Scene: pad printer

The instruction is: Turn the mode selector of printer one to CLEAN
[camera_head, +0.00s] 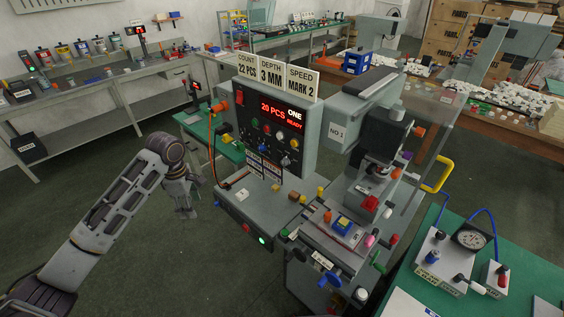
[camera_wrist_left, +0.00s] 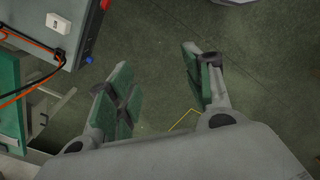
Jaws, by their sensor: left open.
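Printer one (camera_head: 346,129) stands at the centre of the head view. Its upright control panel (camera_head: 270,125) has a red display reading "20 PCS", "ONE" and "READY". Several knobs and buttons sit below the display, including a black knob (camera_head: 286,161) near the lower right. Their labels are too small to read, so I cannot tell which is the mode selector or where it points. My left gripper (camera_head: 186,212) hangs to the left of the printer, apart from it and pointing down. In the left wrist view its fingers (camera_wrist_left: 164,82) are spread and empty above the floor. My right gripper is not seen.
Signs (camera_head: 277,77) for count, depth and speed stand on top of the panel. A grey ledge with buttons and a white switch (camera_head: 242,195) juts out below it. An orange cable (camera_wrist_left: 35,86) runs at the left of the wrist view. Open floor lies around my left gripper.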

